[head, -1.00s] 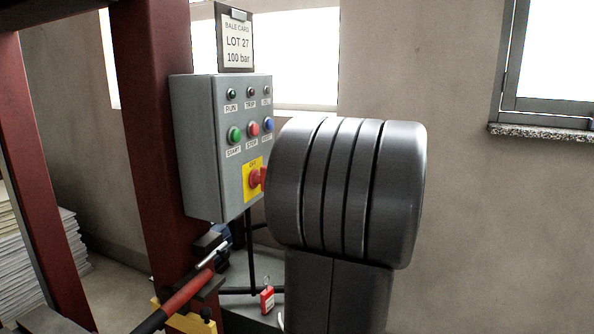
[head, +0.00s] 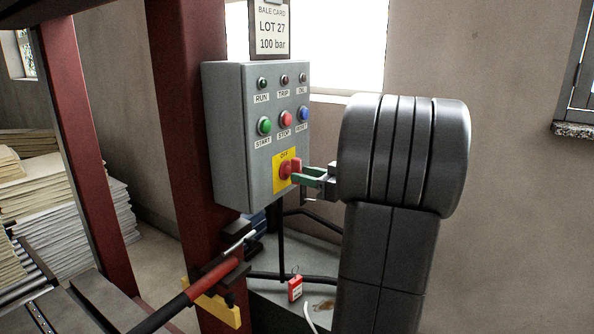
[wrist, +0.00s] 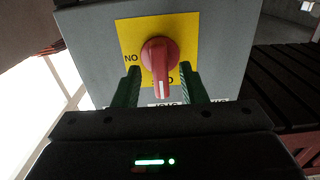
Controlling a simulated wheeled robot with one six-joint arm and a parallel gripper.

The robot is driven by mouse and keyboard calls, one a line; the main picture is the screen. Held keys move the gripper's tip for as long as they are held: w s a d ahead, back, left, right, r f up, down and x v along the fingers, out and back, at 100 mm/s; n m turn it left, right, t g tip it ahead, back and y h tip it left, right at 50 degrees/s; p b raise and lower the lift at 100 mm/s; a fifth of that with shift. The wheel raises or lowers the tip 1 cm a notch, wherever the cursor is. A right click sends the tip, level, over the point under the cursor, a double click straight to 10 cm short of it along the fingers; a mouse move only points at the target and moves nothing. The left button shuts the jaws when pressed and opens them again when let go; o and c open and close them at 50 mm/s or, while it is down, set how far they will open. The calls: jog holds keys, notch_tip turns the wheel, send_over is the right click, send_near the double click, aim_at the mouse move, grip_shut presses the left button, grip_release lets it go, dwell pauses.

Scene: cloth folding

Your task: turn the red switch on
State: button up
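The red switch (head: 288,169) is a rotary knob on a yellow plate low on a grey control box (head: 230,140). In the wrist view the red switch (wrist: 160,62) appears upside down; the white line on its handle points down in the picture, to the partly hidden label at the plate's lower edge. In the head view OFF is printed at the plate's top. ON is at the left in the wrist view, reading inverted. My gripper (head: 304,176) has green fingers and is at the switch. In the wrist view my gripper (wrist: 160,78) is open, one finger on each side of the handle, with gaps visible.
Round buttons (head: 264,125) and lamps sit above the switch. A bale card (head: 271,28) stands above the box. A red padlock (head: 295,288) hangs below. A red-handled lever (head: 213,280) juts out below left. Paper stacks (head: 60,200) stand at far left.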

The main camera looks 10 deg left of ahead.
aim_at(297, 184)
jog(key=shift+x, duration=1.6)
grip_shut()
